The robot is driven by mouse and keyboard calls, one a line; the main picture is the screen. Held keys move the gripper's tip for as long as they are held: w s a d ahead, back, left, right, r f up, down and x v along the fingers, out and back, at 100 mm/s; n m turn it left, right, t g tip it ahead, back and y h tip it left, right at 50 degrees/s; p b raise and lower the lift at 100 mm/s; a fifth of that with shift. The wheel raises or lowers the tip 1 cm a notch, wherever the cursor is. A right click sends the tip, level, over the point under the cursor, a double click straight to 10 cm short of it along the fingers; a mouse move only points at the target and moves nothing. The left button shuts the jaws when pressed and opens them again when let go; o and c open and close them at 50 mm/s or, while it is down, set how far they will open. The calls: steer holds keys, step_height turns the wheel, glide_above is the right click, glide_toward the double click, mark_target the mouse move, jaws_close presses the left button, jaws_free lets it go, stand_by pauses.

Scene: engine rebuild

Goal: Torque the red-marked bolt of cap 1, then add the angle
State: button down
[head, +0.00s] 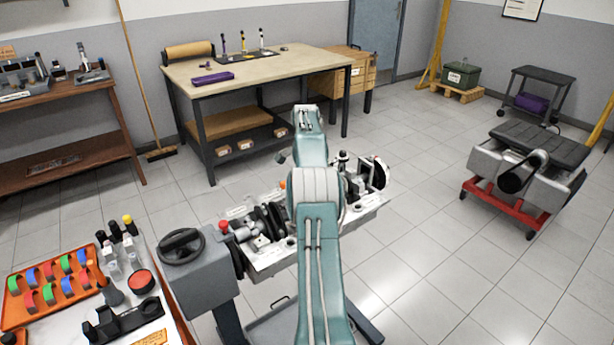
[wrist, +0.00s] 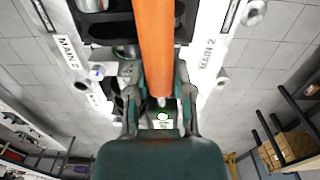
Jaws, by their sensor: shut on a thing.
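In the wrist view my gripper (wrist: 158,90) is shut on an orange bar-shaped tool (wrist: 156,35), which runs up out of the top of the picture. The engine block (wrist: 208,48) lies beyond it, with MAIN 2 labels on both sides. My gripper is hidden there. I cannot make out cap 1 or a red-marked bolt, nor whether the tool touches a bolt.
A stand with a black handwheel (head: 181,246) is at the block's left. An orange tray (head: 50,285) of coloured shells lies at lower left. A workbench (head: 260,68) stands behind. An engine part on a red dolly (head: 505,200) is at right. The floor between is clear.

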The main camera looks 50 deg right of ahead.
steer(key=shift+w+r, duration=0.1)
steer(key=shift+w, duration=0.05)
steer(key=shift+w+d+m, duration=0.25)
steer(key=shift+w+m, duration=0.35)
steer(key=shift+w, duration=0.1)
steer(key=shift+w+d, duration=0.1)
steer(key=shift+w, duration=0.3)
stand_by(1.4)
stand_by(0.4)
steer(key=shift+s+a+n, duration=0.2)
steer(key=shift+s+n, duration=0.7)
steer(key=shift+s, duration=0.45)
stand_by(0.3)
steer(key=shift+s+a+n, duration=0.2)
steer(key=shift+s+n, duration=0.2)
steer(key=shift+s, duration=0.1)
steer(key=shift+a+f, duration=0.1)
steer(key=shift+f, duration=0.1)
stand_by(1.4)
steer(key=shift+r, duration=0.3)
stand_by(0.9)
